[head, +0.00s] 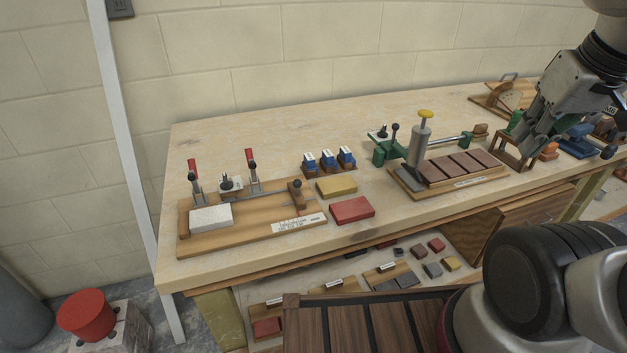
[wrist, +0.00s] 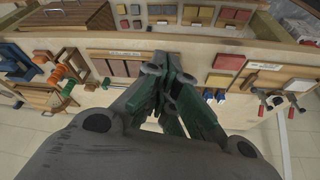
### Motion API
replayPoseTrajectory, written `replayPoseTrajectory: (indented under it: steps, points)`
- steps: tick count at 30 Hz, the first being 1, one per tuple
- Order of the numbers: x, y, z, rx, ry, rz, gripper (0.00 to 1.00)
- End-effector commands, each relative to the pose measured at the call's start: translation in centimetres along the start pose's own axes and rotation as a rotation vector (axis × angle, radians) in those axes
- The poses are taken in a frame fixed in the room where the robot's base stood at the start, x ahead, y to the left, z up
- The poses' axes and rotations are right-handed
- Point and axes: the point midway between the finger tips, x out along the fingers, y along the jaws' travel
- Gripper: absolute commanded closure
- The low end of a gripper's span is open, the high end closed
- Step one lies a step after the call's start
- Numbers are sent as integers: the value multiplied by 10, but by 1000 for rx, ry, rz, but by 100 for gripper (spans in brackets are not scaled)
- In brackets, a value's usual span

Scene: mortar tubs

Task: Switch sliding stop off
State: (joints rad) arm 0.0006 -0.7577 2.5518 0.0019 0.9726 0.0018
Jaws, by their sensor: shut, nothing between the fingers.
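A wooden board (head: 250,238) at the left of the bench carries a metal rail and a wooden block with a dark knob (head: 297,192) at its right end, which looks like the sliding stop. Its on or off setting is too small to tell. A pale block (head: 211,218) and red-handled clamps (head: 252,160) are on the same board. The board also shows at the right of the wrist view (wrist: 284,78). My gripper (head: 528,150) is shut and empty above the right part of the bench, well apart from the board. Its closed fingers (wrist: 168,75) fill the middle of the wrist view.
A yellow block (head: 337,186) and a red block (head: 352,210) lie just right of the board. Blue items (head: 328,161) stand behind them. A grey post with a yellow top (head: 420,140) rises mid-bench beside a tray of brown blocks. The bench's front left is clear.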

Motion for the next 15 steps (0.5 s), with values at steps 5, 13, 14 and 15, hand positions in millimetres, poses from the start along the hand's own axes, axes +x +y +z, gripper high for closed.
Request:
replayPoseTrajectory:
  steps: [5, 13, 14, 15]
  points:
    - [1, -1, 0, 9, -6, -5, 100]
    - [31, -44, -24, 398, -236, -162, 100]
    - [37, -53, -30, 477, -283, -188, 100]
    - [45, -65, -38, 586, -350, -221, 100]
